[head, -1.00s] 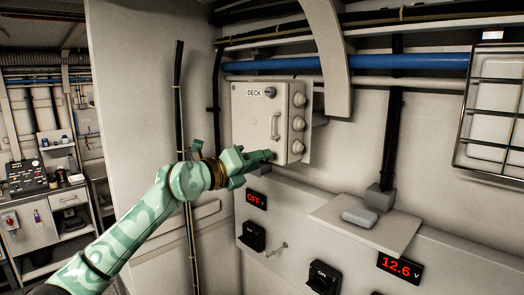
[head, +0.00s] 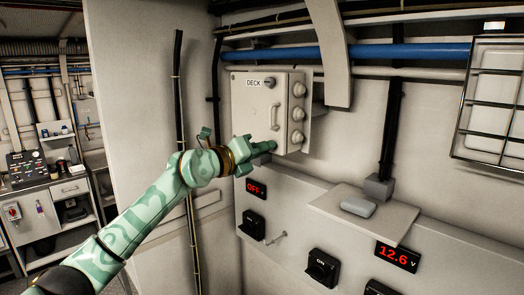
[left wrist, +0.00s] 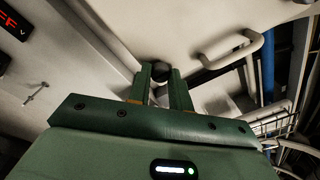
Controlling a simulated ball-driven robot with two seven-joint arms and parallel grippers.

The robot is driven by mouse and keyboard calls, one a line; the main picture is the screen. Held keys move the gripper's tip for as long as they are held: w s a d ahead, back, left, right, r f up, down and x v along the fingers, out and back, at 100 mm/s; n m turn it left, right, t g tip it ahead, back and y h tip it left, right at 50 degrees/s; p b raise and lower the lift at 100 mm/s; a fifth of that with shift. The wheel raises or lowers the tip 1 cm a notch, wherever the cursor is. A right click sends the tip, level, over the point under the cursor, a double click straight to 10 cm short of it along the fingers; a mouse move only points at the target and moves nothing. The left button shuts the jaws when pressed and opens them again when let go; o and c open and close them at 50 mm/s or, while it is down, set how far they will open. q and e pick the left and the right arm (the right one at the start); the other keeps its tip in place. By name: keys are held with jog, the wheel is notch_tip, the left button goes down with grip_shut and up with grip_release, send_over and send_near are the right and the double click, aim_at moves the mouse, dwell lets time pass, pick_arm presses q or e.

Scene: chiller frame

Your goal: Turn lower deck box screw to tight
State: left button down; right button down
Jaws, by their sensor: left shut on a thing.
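The deck box (head: 247,112) is a pale grey wall box with a DECK label, and its door looks closed. The upper screw (head: 270,82) shows dark beside the label. My left gripper (head: 270,148) is at the lower part of the door, below the handle, and covers the lower screw in the head view. In the left wrist view a dark round head, the lower screw (left wrist: 160,71), sits between the tips of my left gripper (left wrist: 163,74), which is shut on it. The screw's slot or turn angle cannot be made out. My right gripper is not in view.
The door handle (head: 275,117) is close above my left gripper; it also shows in the left wrist view (left wrist: 235,48). Round knobs (head: 298,114) line the box's right side. A black cable (head: 186,160) runs at left.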

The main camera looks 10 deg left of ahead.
pick_arm(q)
jog(key=m+b, duration=0.9)
jog(key=m, duration=0.7)
jog(key=shift+m+y, duration=0.4)
dwell(0.5)
jog(key=c, duration=1.3)
grip_release()
